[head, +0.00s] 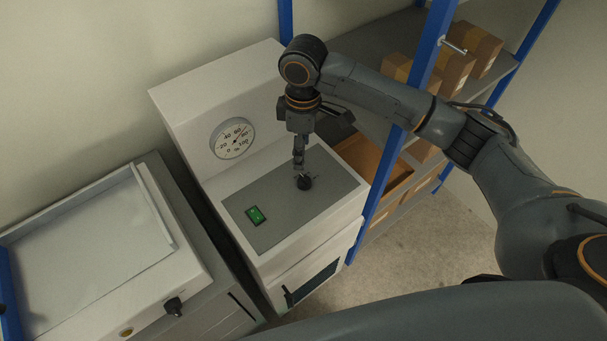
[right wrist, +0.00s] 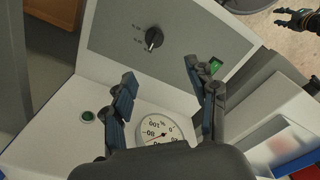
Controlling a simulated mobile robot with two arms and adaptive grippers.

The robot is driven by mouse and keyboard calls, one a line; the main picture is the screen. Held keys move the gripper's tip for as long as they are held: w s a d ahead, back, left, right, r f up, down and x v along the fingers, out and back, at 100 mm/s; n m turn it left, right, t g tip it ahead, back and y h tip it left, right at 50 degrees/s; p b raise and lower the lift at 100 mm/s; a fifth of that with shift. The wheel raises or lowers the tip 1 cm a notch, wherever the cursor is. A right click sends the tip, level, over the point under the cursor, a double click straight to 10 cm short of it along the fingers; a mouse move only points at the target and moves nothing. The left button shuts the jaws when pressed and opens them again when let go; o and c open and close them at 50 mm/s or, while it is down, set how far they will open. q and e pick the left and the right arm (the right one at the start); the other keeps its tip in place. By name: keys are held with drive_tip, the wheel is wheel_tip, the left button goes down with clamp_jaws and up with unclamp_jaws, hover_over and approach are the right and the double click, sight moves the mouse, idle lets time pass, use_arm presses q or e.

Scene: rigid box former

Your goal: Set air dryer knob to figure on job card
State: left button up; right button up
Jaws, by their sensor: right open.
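The black knob (head: 305,183) sits on the grey top panel of a white cabinet; it also shows in the right wrist view (right wrist: 153,38), with a pale pointer line and small marks beside it, too small to read. My right gripper (head: 299,168) points down just over the knob in the head view. In the right wrist view its two fingers (right wrist: 165,85) are spread and empty, with the knob beyond them. A dark gripper, apparently my left (right wrist: 297,19), shows at the top right corner; its jaws are too small to judge. I see no readable job card.
A round dial gauge (head: 232,138) is on the cabinet's upright face. A green rocker switch (head: 256,215) lies left of the knob. A white-topped unit (head: 85,255) stands left. A blue-framed shelf (head: 418,75) with cardboard boxes (head: 455,72) stands close on the right, behind my right arm.

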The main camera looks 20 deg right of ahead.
sight(304, 178)
drive_tip(key=f, duration=0.4)
drive_tip(key=f+p, duration=0.1)
drive_tip(key=f, duration=0.3)
drive_tip(key=d+f, duration=0.1)
drive_tip(key=f, duration=0.3)
drive_tip(key=shift+w+f, duration=0.3)
drive_tip(key=shift+f, duration=0.05)
drive_tip(key=c, duration=1.2)
drive_tip(key=shift+o, duration=0.2)
drive_tip(key=shift+p, duration=0.35)
